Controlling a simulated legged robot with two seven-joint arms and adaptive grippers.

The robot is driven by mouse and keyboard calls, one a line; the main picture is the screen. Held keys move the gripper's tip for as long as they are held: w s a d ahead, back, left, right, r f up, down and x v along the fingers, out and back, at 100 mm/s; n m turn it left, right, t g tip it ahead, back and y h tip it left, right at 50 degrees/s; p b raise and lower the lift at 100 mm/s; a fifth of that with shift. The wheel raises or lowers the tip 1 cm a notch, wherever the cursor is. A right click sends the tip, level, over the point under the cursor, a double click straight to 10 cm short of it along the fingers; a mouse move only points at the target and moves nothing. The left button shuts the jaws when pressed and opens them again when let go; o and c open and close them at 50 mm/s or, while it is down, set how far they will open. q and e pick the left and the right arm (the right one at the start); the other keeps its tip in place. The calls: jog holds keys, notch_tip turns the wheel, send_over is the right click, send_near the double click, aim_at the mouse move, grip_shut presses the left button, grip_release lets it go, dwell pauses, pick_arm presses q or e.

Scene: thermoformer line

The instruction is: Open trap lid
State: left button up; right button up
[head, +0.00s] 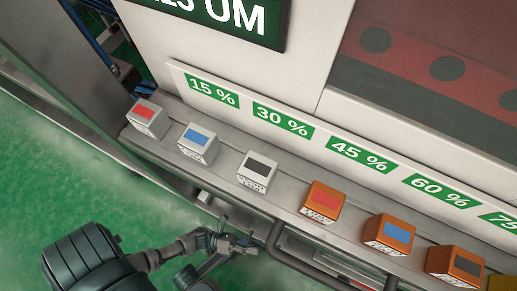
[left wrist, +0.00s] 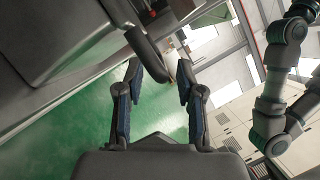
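My left gripper (head: 236,243) is low in the head view, beside a dark bent rail (head: 274,238) under the front of the machine's ledge. In the left wrist view my left gripper (left wrist: 158,74) has its two fingers spread apart. The rounded end of a dark bar (left wrist: 146,50) reaches between the fingertips, and I see no finger closed on it. I cannot tell for sure which part is the trap lid. A grey panel (head: 298,246) below the ledge lies partly behind the rail. My right gripper is not in view.
A ledge (head: 222,172) carries a row of white and orange boxes with coloured tops, such as a white box (head: 257,171) and an orange box (head: 322,202). Green percentage labels (head: 283,121) run above them. Green floor (head: 60,180) is clear at the left.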

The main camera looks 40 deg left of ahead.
pick_arm(q)
jog(key=shift+x, duration=1.4)
grip_shut()
